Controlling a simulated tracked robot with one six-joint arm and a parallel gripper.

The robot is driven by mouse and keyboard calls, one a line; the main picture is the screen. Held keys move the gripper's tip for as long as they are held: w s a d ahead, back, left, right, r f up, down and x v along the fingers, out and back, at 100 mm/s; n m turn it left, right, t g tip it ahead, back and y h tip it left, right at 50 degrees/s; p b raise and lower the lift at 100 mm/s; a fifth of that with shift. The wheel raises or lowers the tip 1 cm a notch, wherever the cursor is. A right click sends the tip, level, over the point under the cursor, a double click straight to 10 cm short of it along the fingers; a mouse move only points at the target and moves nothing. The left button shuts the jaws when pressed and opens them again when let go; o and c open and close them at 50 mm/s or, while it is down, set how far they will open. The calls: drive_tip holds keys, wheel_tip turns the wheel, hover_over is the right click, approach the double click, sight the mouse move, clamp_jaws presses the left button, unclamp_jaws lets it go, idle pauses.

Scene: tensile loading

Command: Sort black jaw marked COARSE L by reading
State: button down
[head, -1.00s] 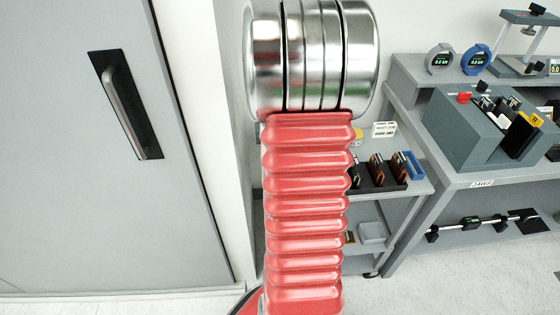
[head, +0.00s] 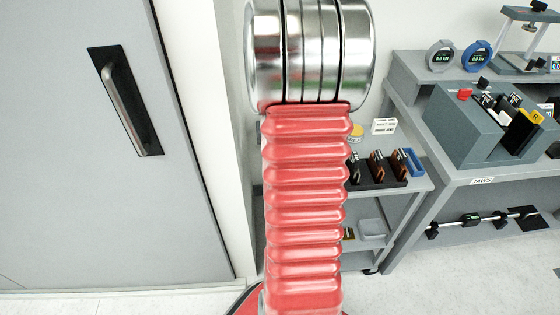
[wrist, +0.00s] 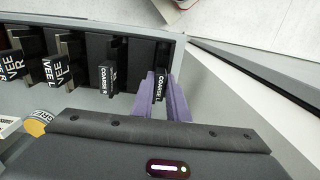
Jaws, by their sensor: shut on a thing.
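In the wrist view, the black jaw marked COARSE L (wrist: 160,86) stands at the right end of a row of jaws in a dark-slotted grey holder (wrist: 172,41). My gripper (wrist: 163,92) has its purple fingers shut on this jaw, one on each side. The jaw's lower part is hidden. A black jaw marked COARSE R (wrist: 106,77) stands to its left, apart from the fingers. Jaws marked VEE L (wrist: 57,70) and VEE R (wrist: 10,66) stand further left. My gripper is hidden in the head view, behind my red arm.
In the head view, a grey bench labelled JAWS (head: 482,181) carries a grey bin (head: 460,130) with jaws in it. A lower shelf unit (head: 400,190) holds brown and black jaws (head: 377,166). A grey door (head: 70,200) fills the left. Some floor is clear at the front right.

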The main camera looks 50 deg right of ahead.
drive_tip(key=c, duration=1.6)
unclamp_jaws()
drive_tip(key=shift+f, duration=0.15)
drive_tip(key=shift+c, duration=0.2)
wheel_tip(320, 180, up, 14)
drive_tip(key=shift+d+f, duration=0.1)
